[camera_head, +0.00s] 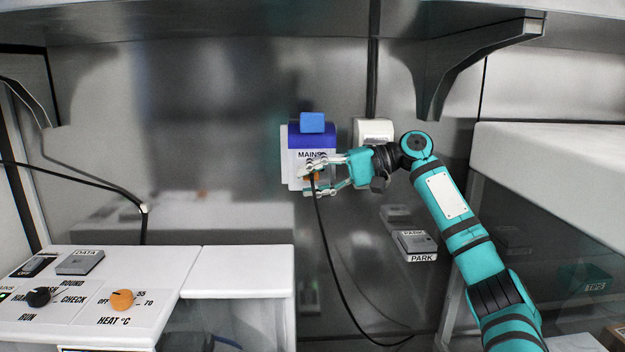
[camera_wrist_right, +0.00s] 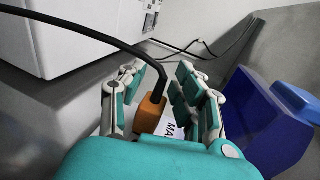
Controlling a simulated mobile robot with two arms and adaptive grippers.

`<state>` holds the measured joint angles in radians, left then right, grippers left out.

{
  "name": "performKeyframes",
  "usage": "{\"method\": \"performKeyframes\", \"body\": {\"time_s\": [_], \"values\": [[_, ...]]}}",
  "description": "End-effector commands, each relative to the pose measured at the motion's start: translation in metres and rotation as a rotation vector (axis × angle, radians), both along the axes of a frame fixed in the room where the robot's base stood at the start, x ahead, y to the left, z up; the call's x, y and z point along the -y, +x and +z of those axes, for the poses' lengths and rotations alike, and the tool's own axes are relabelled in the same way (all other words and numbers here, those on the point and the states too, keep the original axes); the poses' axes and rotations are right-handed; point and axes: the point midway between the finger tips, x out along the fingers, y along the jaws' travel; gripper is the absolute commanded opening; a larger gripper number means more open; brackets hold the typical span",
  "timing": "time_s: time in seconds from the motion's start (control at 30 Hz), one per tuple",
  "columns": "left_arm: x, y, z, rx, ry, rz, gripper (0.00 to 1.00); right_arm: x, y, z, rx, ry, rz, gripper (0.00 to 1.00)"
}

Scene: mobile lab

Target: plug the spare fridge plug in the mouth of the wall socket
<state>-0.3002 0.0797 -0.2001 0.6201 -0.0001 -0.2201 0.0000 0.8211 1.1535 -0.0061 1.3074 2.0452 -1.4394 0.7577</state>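The orange plug (camera_head: 315,176) is at the front of the white wall socket box marked MAINS (camera_head: 298,168), below its label. Its black cable hangs down from it. How deep it sits in the mouth is hidden by my fingers. My right gripper (camera_head: 317,178) reaches in from the right, with one finger above the plug and one below. In the right wrist view the orange plug (camera_wrist_right: 150,113) lies between the spread fingers (camera_wrist_right: 160,95), nearer the left one, with a gap to the right one. My left gripper is not in view.
A blue block (camera_head: 312,122) tops the socket's blue hood (camera_head: 330,138). A white box (camera_head: 373,130) is behind my right gripper. A grey PARK holder (camera_head: 414,242) is lower right. A white control panel (camera_head: 100,310) with knobs is front left. A shelf bracket (camera_head: 450,60) hangs above.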

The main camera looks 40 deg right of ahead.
Motion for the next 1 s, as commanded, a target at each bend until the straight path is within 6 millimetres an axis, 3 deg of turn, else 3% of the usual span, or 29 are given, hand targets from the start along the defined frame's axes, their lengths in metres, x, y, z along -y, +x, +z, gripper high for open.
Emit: {"method": "performKeyframes", "body": {"time_s": [0.37,0.8,1.0], "values": [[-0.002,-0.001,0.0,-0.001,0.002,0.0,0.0,0.006,-0.005,0.002,-0.001,0.0,-0.001,0.33],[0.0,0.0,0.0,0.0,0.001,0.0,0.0,0.069,-0.06,0.026,0.001,0.002,-0.003,0.33],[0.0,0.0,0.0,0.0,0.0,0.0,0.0,0.084,-0.074,0.032,0.002,0.001,-0.001,0.33]]}}
